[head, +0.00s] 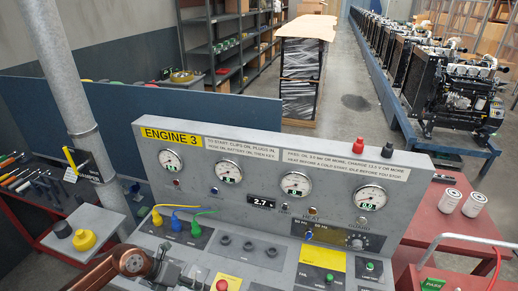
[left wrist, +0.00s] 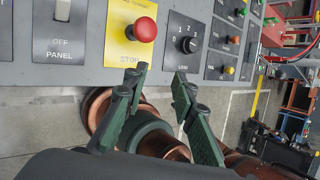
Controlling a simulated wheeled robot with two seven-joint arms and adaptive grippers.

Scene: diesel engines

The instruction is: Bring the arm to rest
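My left gripper (left wrist: 158,76) is open in the left wrist view, its two dark green fingers spread with nothing between the tips. Its fingertips are close to the lower edge of the grey engine control panel (head: 290,258), apparently apart from it. Copper-coloured parts of my own arm show behind the fingers. In the head view my left arm comes in at the bottom left, in front of the panel's left part, and its gripper is hard to make out. My right gripper is in neither view.
A red stop button (left wrist: 145,29) on a yellow plate and a black rotary knob (left wrist: 188,45) are near the fingertips. A grey post (head: 70,80) and a grey stand with a yellow knob (head: 84,240) are at the left. A red table (head: 445,222) stands at the right.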

